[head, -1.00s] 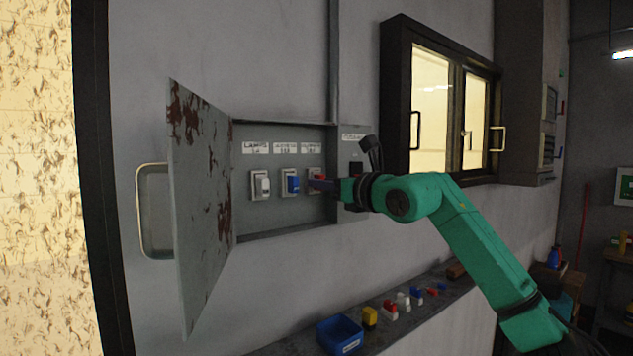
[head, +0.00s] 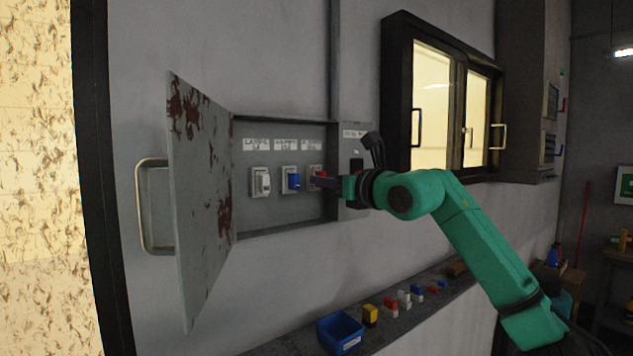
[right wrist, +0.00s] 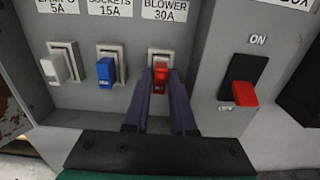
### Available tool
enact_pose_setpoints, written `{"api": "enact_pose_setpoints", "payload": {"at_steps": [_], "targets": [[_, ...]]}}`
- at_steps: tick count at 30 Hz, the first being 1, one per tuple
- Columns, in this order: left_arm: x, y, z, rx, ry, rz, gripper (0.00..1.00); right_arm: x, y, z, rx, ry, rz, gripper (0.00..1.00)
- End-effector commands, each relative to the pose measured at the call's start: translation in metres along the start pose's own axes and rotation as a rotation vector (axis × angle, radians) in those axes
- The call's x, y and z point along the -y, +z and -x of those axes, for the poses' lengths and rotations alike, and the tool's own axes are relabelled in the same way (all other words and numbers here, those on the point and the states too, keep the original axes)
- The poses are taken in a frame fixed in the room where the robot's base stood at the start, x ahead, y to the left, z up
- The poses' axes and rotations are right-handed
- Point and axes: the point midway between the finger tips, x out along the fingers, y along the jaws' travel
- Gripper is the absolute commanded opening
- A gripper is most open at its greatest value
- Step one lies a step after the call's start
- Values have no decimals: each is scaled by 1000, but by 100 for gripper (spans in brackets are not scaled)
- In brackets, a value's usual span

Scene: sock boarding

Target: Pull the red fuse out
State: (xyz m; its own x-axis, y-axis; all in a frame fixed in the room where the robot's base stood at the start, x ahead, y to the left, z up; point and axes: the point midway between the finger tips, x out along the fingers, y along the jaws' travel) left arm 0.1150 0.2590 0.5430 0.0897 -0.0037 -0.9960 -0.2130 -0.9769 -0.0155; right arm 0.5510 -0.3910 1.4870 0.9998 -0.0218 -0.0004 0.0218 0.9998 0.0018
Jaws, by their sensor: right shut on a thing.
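The red fuse (right wrist: 160,82) sits in the rightmost of the three holders in the grey fuse box, under the label reading BLOWER 30A. In the head view only a bit of the red fuse (head: 320,174) shows past the fingers. My right gripper (right wrist: 171,90) has its two purple fingers shut on the red fuse, one on each side; it also shows in the head view (head: 318,180). The fuse appears to be still in its holder. My left gripper is not in view.
A white fuse (right wrist: 58,68) and a blue fuse (right wrist: 105,72) stand left of it. A red-handled switch (right wrist: 243,92) is close on the right. The rusty door (head: 200,190) stands open. A shelf below holds a blue bin (head: 340,332) and several loose fuses.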

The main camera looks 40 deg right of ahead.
Motion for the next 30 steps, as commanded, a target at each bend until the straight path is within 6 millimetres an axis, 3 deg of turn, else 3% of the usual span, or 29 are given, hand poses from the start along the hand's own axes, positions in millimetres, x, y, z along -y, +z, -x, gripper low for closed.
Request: {"api": "enact_pose_setpoints", "payload": {"at_steps": [30], "targets": [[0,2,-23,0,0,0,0,0,-1,38,0,-1,1,0]]}}
